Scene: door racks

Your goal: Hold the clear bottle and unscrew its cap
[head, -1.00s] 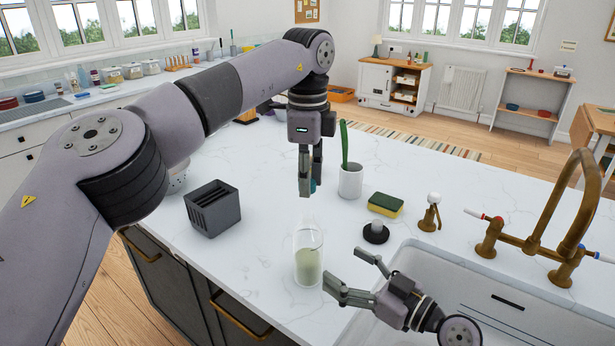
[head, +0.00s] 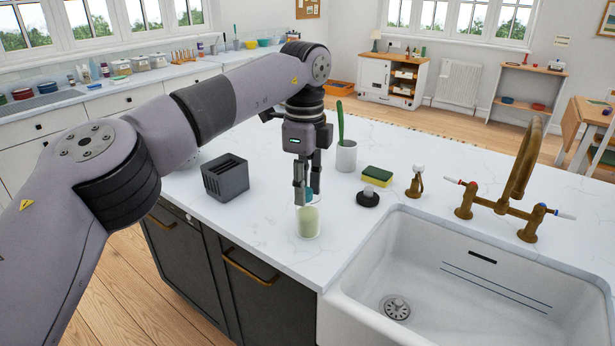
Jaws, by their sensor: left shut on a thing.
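The clear bottle (head: 308,221), with pale green contents, stands upright on the white counter, left of the sink. My left gripper (head: 303,199) points down at the bottle's top. Its fingers are shut on a small teal thing (head: 310,193), mostly hidden between them, which may be the cap. The fingertips overlap the bottle's upper rim in the picture. I cannot tell whether the teal thing touches the bottle. My right gripper is out of view.
A dark grey slotted block (head: 225,177) stands left of the bottle. A white cup (head: 346,156) with a green-handled tool, a sponge (head: 377,175) and a black round-based item (head: 368,197) stand behind and right. The sink (head: 450,275) and brass tap (head: 518,190) lie right.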

